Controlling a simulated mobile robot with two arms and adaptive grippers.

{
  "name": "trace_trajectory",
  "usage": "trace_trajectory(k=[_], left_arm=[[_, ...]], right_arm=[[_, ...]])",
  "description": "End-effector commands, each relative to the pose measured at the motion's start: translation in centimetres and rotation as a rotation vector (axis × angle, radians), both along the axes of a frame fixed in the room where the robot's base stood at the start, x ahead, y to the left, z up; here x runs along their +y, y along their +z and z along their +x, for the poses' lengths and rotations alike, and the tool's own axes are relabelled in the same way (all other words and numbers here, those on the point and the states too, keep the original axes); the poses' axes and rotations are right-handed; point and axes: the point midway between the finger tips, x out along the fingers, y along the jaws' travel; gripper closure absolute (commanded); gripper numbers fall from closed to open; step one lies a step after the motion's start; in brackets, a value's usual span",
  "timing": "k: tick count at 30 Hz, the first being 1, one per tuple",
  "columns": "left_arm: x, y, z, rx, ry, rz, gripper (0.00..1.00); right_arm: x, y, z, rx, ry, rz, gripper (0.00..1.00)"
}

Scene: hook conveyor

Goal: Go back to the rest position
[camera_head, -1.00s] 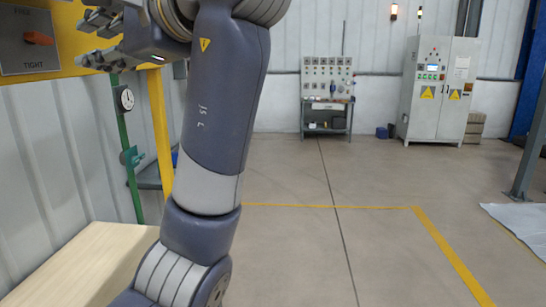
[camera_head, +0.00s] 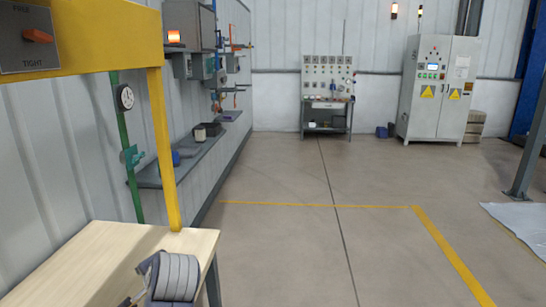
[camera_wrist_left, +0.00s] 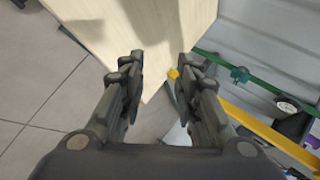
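My left gripper (camera_wrist_left: 160,68) shows in the left wrist view with its two dark fingers apart and nothing between them. Below and beyond the fingers are the light wooden tabletop (camera_wrist_left: 145,25) and the grey floor. In the head view only a grey ribbed part of my left arm shows at the bottom, in front of the tabletop (camera_head: 95,262). The left gripper itself is out of the head view. My right gripper is in neither view.
A yellow beam (camera_head: 105,38) and yellow post (camera_head: 163,150) stand over the table, beside a green pipe (camera_head: 130,160) with a gauge. A wall shelf (camera_head: 190,155) runs behind. A cabinet (camera_head: 438,90) stands far back.

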Motion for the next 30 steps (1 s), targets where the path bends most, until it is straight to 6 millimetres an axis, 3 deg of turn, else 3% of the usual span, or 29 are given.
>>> trace_trajectory(k=[1, 3, 8, 12, 18, 30], left_arm=[[0.1, -3.0, -1.4, 0.016, 0.006, -0.043, 0.70], [0.0, -6.3, -3.4, 0.027, 0.020, -0.115, 0.70], [-0.7, -13.0, -8.8, 0.059, 0.060, -0.278, 0.70], [-1.7, -17.6, -14.3, 0.099, 0.111, -0.421, 0.70], [-3.1, -21.2, -21.0, 0.154, 0.188, -0.586, 0.70], [-5.6, -23.5, -30.6, 0.258, 0.320, -0.795, 0.70]], right_arm=[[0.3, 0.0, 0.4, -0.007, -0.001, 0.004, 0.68], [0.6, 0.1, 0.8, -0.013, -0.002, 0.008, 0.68], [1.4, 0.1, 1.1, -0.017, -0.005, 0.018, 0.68], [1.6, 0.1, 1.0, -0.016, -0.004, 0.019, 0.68], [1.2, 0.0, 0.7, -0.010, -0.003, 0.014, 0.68], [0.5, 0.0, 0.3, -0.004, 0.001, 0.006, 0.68]])
